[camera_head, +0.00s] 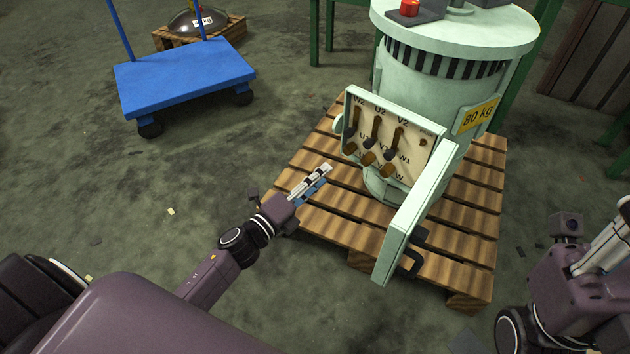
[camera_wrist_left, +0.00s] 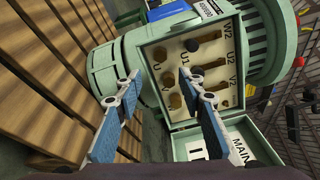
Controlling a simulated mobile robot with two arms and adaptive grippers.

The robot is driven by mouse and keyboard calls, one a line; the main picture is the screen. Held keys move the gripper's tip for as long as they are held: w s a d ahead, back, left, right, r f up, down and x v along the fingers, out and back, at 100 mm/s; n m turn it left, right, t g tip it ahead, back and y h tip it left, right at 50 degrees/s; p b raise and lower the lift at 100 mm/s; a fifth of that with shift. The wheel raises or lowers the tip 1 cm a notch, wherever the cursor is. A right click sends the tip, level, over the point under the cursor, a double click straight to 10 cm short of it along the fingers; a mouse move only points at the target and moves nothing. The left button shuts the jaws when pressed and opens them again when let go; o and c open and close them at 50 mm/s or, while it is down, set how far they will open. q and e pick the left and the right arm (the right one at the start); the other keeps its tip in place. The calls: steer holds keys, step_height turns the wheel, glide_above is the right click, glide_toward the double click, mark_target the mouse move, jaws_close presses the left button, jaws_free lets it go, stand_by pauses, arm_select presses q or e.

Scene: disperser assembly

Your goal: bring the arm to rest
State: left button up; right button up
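My left gripper (camera_head: 328,172) is in front of the pale green motor's open terminal box (camera_head: 395,135), to its lower left and apart from it. In the left wrist view its two blue-padded fingers (camera_wrist_left: 160,78) stand apart with nothing between them. The terminal box (camera_wrist_left: 158,52) shows beyond the fingers, with brown terminals and dark link bars. The right finger covers part of it. My right arm (camera_head: 575,295) is at the lower right of the head view. Its gripper is partly visible at the picture's edge, and its fingertips are cut off.
The motor (camera_head: 420,85) stands on a wooden pallet (camera_head: 340,225). The box's lid (camera_head: 412,215) hangs open toward me at the right. A blue cart (camera_head: 185,75) stands at upper left, with a dark domed part on a small pallet (camera_head: 230,28) behind it. The floor to the left is mostly clear.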

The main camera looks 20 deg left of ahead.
arm_select(q)
steer(key=shift+s+a, duration=0.25)
steer(key=shift+s, duration=0.45)
